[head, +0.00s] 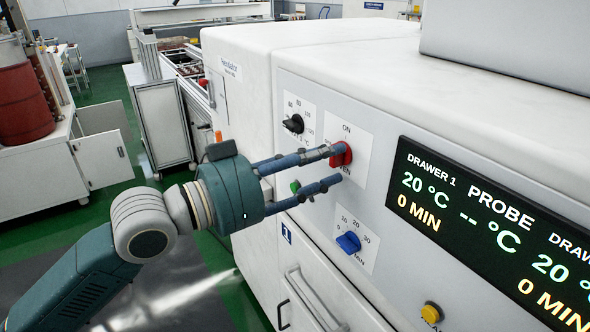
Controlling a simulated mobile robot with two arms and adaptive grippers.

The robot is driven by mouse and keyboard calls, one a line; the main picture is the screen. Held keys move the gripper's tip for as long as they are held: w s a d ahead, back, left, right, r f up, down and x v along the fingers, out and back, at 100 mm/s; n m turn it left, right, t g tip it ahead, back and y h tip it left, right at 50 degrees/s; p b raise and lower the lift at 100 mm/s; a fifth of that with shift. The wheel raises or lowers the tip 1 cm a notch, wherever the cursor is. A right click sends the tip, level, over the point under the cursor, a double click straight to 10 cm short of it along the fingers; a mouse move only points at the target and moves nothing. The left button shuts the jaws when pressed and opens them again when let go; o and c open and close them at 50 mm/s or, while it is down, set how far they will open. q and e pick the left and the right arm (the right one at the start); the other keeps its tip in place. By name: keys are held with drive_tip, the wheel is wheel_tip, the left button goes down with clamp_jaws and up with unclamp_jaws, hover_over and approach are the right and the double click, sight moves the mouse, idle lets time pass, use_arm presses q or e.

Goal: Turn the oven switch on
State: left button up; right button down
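The lower fingertip is below the knob, near the panel. The right gripper is not in view.
A black temperature knob (293,123) is above left, a green button (295,187) lower left, a blue timer knob (348,242) below. A display (490,235) reads 20 °C and 0 MIN. A yellow button (431,313) and a drawer handle (305,298) are lower.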

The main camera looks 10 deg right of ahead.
use_arm(q)
drive_tip(key=v, duration=1.1)
drive_tip(key=shift+a, duration=0.1)
